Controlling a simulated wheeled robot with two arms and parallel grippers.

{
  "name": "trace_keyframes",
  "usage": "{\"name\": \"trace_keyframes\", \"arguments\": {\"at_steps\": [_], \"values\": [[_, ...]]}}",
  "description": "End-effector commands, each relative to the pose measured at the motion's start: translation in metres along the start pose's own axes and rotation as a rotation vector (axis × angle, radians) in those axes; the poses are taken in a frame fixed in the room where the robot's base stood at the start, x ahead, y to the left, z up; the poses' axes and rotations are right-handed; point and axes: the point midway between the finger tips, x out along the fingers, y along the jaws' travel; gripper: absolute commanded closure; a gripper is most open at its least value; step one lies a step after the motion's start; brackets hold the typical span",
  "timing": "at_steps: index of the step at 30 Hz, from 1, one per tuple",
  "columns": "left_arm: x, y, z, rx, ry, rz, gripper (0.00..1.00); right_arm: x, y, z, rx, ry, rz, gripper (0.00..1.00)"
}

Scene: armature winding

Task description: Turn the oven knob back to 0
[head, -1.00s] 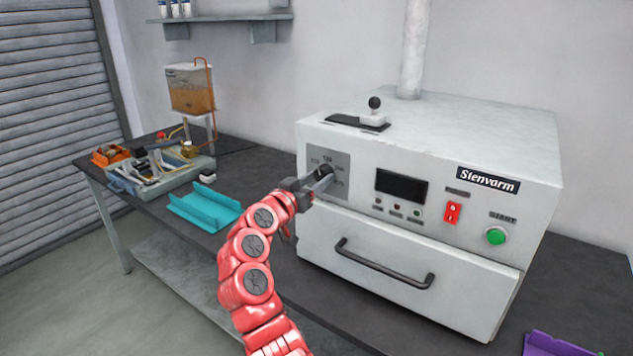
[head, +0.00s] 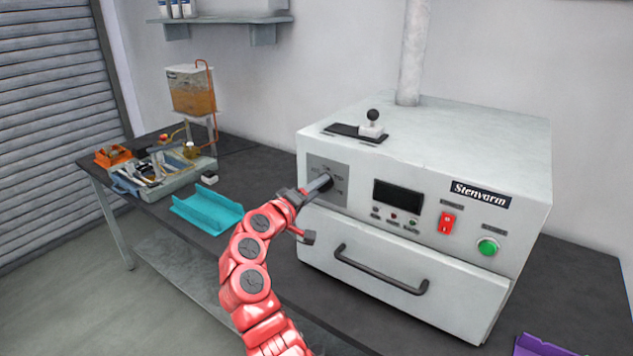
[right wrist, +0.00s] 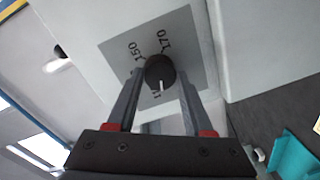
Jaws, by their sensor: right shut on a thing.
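The oven (head: 440,150) is a white box labelled "Stenvarm" on the dark bench. Its round black knob (right wrist: 160,70) sits on a grey dial plate (right wrist: 185,42) at the upper left of the front. In the right wrist view the plate's 150 and 170 marks are readable, and the knob's white line points down in the picture, towards a partly hidden mark. My right gripper (head: 325,183) has its two fingers on either side of the knob, shut on it. In the head view the fingers mostly hide the knob. My left gripper is not in view.
A black drawer handle (head: 380,270) sits below the dial. The display (head: 397,195), red switch (head: 446,222) and green button (head: 487,247) are to its right. A turquoise tray (head: 208,208) and a cluttered toolbox (head: 155,170) lie on the bench to the left.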

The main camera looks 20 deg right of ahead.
Motion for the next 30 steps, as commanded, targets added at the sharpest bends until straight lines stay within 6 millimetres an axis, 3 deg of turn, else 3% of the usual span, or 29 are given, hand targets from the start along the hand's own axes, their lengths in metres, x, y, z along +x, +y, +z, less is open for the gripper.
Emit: {"name": "trace_keyframes", "arguments": {"at_steps": [15, 30], "values": [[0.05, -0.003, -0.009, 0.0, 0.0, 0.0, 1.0, -0.001, 0.004, -0.004, -0.479, -0.025, 0.004, 1.0], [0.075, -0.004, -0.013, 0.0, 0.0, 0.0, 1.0, -0.001, 0.001, -0.004, -0.764, -0.039, 0.009, 1.0]]}}
